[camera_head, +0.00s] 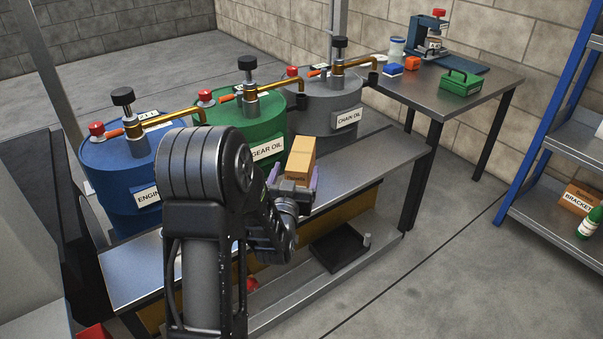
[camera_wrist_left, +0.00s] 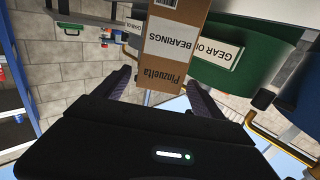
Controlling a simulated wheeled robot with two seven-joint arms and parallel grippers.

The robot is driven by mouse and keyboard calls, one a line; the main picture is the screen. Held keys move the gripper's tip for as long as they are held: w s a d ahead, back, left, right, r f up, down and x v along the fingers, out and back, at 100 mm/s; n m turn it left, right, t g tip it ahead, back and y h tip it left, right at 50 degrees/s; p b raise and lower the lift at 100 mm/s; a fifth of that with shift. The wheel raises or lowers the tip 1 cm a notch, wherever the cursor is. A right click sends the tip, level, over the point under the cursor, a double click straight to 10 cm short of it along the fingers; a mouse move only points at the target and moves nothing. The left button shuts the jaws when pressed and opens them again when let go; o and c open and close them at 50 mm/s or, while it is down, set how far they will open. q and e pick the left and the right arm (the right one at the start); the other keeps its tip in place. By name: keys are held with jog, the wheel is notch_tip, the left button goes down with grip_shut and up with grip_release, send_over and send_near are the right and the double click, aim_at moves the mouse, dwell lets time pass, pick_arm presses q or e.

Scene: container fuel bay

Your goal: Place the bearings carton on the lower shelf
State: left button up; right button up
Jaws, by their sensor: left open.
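The bearings carton (camera_head: 300,159) is a tan box at the bench, in front of the green drum. In the left wrist view the carton (camera_wrist_left: 173,48) shows its BEARINGS label upside down. My left gripper (camera_head: 294,184) is open, with its purple fingers on either side of the carton's near, lower part. In the left wrist view a gap shows beside the carton between the fingers. Contact between the carton's base and the bench is hidden. A blue-framed rack at the right has a lower shelf (camera_head: 538,217) and an upper shelf (camera_head: 577,142). My right gripper is not in view.
Blue (camera_head: 116,168), green (camera_head: 227,117) and grey (camera_head: 322,101) oil drums with taps stand along the bench (camera_head: 372,160). A brackets carton (camera_head: 578,198) and green bottle (camera_head: 590,222) occupy the lower shelf's right part; its left part is clear. Open floor separates bench and rack.

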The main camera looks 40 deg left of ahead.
aim_at(300, 156)
pick_arm(q)
jog(key=shift+w+a, duration=0.35)
jog(key=shift+w, duration=0.3)
jog(key=b+x, duration=0.1)
jog(key=x, duration=0.3)
jog(key=shift+w+r, duration=0.15)
jog(key=shift+w, duration=0.2)
jog(key=shift+w+a+r, duration=0.1)
jog(key=shift+w+a, duration=0.1)
jog(key=shift+w, duration=0.05)
grip_shut()
dwell(0.6)
jog(key=shift+r, duration=0.1)
